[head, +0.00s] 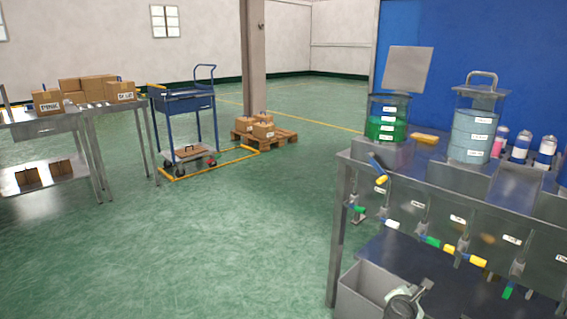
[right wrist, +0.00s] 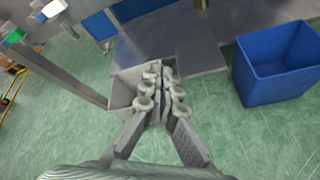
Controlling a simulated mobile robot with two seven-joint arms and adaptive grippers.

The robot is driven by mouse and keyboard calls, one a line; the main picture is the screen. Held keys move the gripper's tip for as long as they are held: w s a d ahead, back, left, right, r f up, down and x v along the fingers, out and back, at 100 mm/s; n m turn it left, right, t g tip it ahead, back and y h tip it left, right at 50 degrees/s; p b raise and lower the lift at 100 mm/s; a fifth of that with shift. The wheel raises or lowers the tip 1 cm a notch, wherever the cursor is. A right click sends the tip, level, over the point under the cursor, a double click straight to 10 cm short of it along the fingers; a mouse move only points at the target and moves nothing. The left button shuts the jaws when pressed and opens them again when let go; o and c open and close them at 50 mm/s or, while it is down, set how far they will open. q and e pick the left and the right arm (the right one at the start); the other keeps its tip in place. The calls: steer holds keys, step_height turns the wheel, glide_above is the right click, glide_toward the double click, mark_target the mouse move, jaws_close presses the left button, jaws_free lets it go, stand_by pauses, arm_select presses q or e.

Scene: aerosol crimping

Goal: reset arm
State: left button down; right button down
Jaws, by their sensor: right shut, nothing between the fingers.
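My right gripper (head: 407,298) shows at the bottom of the head view, low in front of the metal workbench and beside a grey bin. In the right wrist view my right gripper (right wrist: 162,75) has its fingers together with nothing between them. The grey bin (right wrist: 122,90) lies beyond and partly behind the fingers in that view. It also shows in the head view (head: 358,295). My left gripper is in neither view.
The workbench (head: 345,190) at right carries a green container (head: 387,125), a clear container (head: 472,135) and several small cans. Valves with coloured handles hang along its front. A blue bin (right wrist: 275,70) stands at right in the wrist view. The green floor (head: 240,240) left of the bench is clear.

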steer(key=s+a+f+m+g+y, duration=0.2)
steer(key=s+a+f+m, duration=0.15)
steer(key=s+f, duration=0.35)
steer(key=s+a+f+m+g+y, duration=0.1)
steer(key=s+a+f+m, duration=0.3)
steer(key=s, duration=0.5)
steer(key=s+a+f+m+g+y, duration=0.1)
steer(key=s+m, duration=0.4)
steer(key=s, duration=0.5)
steer(key=s+a+f+m+g+y, duration=0.2)
steer(key=s+m, duration=0.4)
steer(key=s, duration=0.3)
steer(key=a+f+y, duration=0.1)
steer(key=a, duration=0.1)
steer(key=shift+s+a+f+g, duration=0.3)
steer(key=shift+s, duration=0.1)
steer(key=shift+d+m, duration=0.1)
steer(key=shift+m, duration=0.15)
